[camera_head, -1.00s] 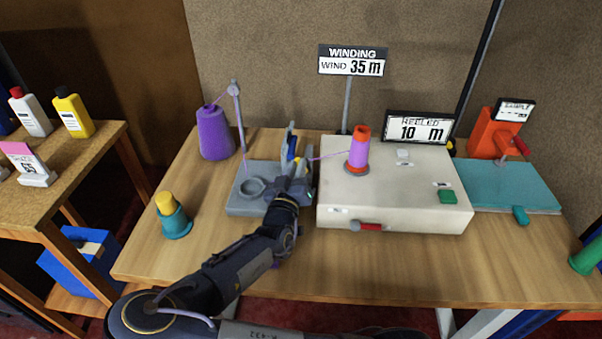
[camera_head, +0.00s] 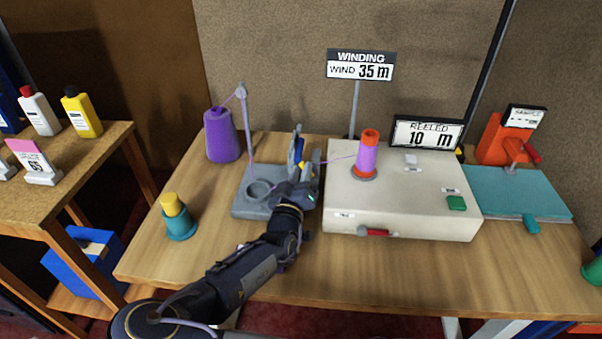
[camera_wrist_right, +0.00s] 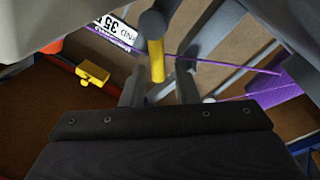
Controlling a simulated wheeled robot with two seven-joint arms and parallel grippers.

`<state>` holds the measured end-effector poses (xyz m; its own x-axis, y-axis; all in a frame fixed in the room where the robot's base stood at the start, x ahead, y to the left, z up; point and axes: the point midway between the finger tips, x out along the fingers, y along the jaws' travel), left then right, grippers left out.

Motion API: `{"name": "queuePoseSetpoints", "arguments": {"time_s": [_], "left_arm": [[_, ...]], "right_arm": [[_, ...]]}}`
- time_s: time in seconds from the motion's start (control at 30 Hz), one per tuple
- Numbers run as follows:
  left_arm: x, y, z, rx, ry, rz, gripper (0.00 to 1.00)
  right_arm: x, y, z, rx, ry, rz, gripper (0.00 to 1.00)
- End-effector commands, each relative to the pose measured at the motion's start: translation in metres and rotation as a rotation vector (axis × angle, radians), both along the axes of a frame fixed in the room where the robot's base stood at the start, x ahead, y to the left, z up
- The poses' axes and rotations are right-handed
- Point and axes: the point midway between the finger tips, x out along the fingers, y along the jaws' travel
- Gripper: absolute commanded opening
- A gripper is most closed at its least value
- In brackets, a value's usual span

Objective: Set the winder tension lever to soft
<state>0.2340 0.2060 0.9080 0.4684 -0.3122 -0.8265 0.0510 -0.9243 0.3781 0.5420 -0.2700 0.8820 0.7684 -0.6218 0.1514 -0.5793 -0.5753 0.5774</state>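The tension unit is a grey base (camera_head: 243,206) with an upright blue-and-yellow part (camera_head: 296,150), left of the cream winder (camera_head: 405,215). My right gripper (camera_head: 304,178) is at the right side of this unit and partly hides it. In the right wrist view a yellow rod (camera_wrist_right: 157,62) hangs from a dark round knob; it looks like the lever. The two fingertips (camera_wrist_right: 160,88) stand apart on either side of its lower end, with gaps showing. I cannot read any soft marking. My left gripper is not in view.
Purple thread runs from a purple cone (camera_head: 221,138) by a thin post to an orange-and-purple spool (camera_head: 367,156) on the winder. A teal cup with a yellow top (camera_head: 178,218) stands at left. The front of the table (camera_head: 350,275) is mostly clear.

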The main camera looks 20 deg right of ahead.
Motion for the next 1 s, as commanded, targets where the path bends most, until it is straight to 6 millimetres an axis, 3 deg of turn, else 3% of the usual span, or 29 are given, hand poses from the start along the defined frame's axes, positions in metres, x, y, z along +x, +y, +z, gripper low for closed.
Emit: {"name": "queuePoseSetpoints", "arguments": {"time_s": [0.57,1.0], "left_arm": [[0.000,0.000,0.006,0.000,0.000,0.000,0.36],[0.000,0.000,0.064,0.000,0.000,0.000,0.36]], "right_arm": [[-0.001,-0.002,0.004,0.039,-0.025,-0.002,0.36],[-0.015,-0.026,0.021,0.526,-0.323,-0.005,0.36]]}}
